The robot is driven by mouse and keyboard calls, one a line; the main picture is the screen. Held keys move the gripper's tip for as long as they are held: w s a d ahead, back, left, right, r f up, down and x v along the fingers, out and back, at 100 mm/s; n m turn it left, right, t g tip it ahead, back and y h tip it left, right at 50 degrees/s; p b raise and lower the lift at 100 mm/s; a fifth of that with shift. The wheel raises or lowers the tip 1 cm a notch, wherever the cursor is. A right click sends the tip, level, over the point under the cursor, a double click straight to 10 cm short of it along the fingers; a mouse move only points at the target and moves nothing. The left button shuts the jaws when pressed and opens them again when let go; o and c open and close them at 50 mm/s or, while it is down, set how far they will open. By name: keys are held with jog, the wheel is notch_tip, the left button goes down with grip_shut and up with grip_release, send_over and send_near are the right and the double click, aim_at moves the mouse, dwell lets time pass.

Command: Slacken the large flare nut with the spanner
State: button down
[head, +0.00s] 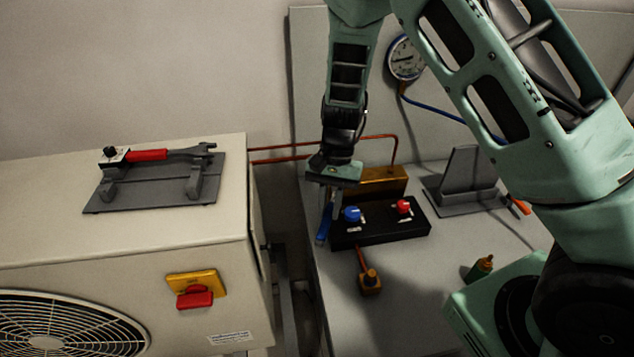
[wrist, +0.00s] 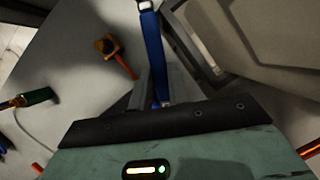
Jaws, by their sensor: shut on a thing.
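My gripper (head: 330,196) is shut on a blue-handled tool, which looks like the spanner (head: 323,224), and holds it hanging downward left of the black valve block. In the wrist view the blue handle (wrist: 153,52) extends up from my gripper (wrist: 152,98), with a pale metal end at the top edge. The fingers are mostly hidden in the head view. An orange-brass fitting (head: 370,281) with a short copper pipe lies on the bench below the valve block; it also shows in the wrist view (wrist: 106,45). I cannot tell which part is the large flare nut.
A black valve block (head: 382,235) has blue and red knobs. A brass block (head: 385,181) stands behind it. A gauge (head: 405,58) hangs behind. The bench front is partly clear.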

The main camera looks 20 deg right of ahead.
aim_at(330, 202)
jog(key=shift+w+a+r, duration=0.15)
jog(key=shift+w, duration=0.15)
jog(key=shift+s+d+p, duration=0.25)
jog(key=shift+p, duration=1.1)
jog(key=shift+w+a+p, duration=0.2)
jog(key=shift+a+p, duration=0.05)
jog(key=shift+p, duration=0.05)
jog(key=shift+w+d+f+b, duration=0.2)
jog(key=shift+f+b, duration=0.15)
jog(key=shift+f, duration=0.25)
jog(key=shift+w+d+f+b, duration=0.15)
jog(key=shift+f+b, duration=0.25)
jog(key=shift+f, duration=0.2)
jog(key=shift+w+d+f+b, duration=0.1)
jog(key=shift+w+f+b, duration=0.1)
jog(key=shift+f+b, duration=0.3)
